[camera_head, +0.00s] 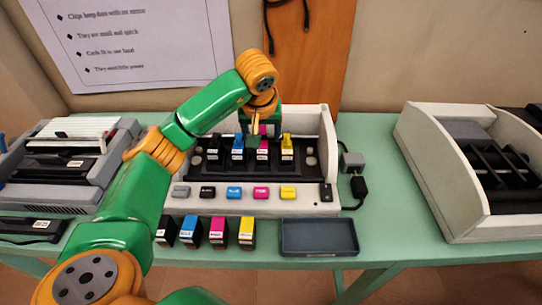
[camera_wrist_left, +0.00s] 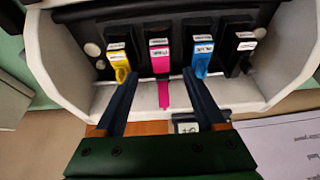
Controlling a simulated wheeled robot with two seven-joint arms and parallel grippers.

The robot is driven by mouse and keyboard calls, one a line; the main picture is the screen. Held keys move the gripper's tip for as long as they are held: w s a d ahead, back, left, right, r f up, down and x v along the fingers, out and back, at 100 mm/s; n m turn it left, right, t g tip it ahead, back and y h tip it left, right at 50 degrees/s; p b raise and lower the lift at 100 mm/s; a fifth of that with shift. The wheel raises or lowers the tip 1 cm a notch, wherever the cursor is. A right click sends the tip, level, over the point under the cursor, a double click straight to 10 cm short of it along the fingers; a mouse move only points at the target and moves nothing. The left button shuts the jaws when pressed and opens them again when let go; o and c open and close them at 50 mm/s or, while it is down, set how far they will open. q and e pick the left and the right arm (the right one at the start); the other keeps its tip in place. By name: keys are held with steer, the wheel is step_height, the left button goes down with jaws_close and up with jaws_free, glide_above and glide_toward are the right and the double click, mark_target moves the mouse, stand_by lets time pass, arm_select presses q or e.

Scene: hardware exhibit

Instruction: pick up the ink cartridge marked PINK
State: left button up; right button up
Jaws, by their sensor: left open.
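The pink cartridge (camera_head: 262,151) stands in the dark slot row of the white printer carriage (camera_head: 326,125), between a blue cartridge (camera_head: 237,150) and a yellow one (camera_head: 287,148). In the left wrist view, the pink cartridge (camera_wrist_left: 160,62) shows a white label and a pink tab hanging toward me. My left gripper (camera_head: 256,136) is above and behind the row. It is open and empty, its two fingers (camera_wrist_left: 160,74) pointing at the row on either side of the pink cartridge's line. I cannot tell whether they touch it. My right gripper is out of view.
A black cartridge (camera_head: 213,150) ends the row. Several loose cartridges, including another pink one (camera_head: 217,232), stand on the green table in front. A dark blue tray (camera_head: 319,237) lies beside them. An open white machine (camera_head: 440,170) is at right, a grey printer (camera_head: 70,165) at left.

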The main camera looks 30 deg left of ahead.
mark_target(262, 147)
arm_select(q)
steer(key=shift+f, duration=0.4)
steer(key=p+x, duration=0.1)
steer(key=x, duration=0.5)
steer(key=shift+a+f+p, duration=0.1)
steer(key=shift+f+p, duration=0.05)
steer(key=shift+p, duration=0.25)
jaws_close()
